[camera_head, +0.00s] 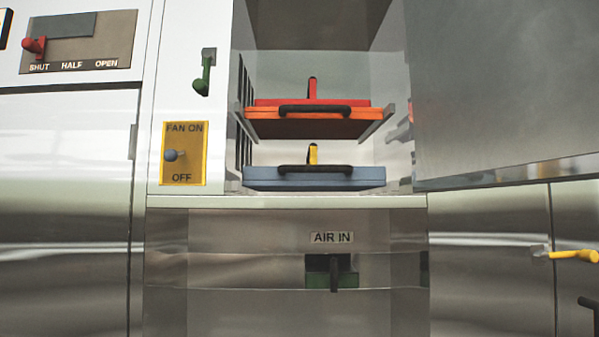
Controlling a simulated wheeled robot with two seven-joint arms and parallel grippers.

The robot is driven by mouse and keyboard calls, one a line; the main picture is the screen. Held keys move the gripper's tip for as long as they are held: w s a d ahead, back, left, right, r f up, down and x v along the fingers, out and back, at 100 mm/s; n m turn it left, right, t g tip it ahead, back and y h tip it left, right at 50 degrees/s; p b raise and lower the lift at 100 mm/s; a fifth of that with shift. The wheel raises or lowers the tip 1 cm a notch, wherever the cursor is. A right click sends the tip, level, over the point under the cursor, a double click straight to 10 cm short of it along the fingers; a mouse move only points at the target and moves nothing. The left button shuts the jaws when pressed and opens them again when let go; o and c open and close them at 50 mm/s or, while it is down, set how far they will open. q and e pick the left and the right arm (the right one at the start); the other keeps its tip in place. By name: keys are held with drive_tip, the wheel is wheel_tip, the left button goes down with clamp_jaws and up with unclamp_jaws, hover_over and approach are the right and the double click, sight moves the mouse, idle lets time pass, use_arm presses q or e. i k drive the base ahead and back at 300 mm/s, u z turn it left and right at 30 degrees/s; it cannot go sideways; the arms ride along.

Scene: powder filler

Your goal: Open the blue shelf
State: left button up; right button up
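The blue shelf (335,179) is the lower of two shelves inside an open cabinet compartment, in the middle of the head view. It has a black curved handle (315,169) along its front edge. A small yellow piece (313,154) stands up behind that handle. The shelf appears to sit back within the compartment, just above the white sill (290,201). Neither of my grippers shows in the view.
An orange-red shelf (330,114) with its own black handle is above the blue one. A large metal door (505,90) stands open at right. A fan switch panel (184,153) is at left, and an "AIR IN" lever (334,270) is below.

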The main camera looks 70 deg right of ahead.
sight(286, 178)
drive_tip(key=z, duration=0.8)
drive_tip(key=i, duration=0.9)
drive_tip(key=z, duration=1)
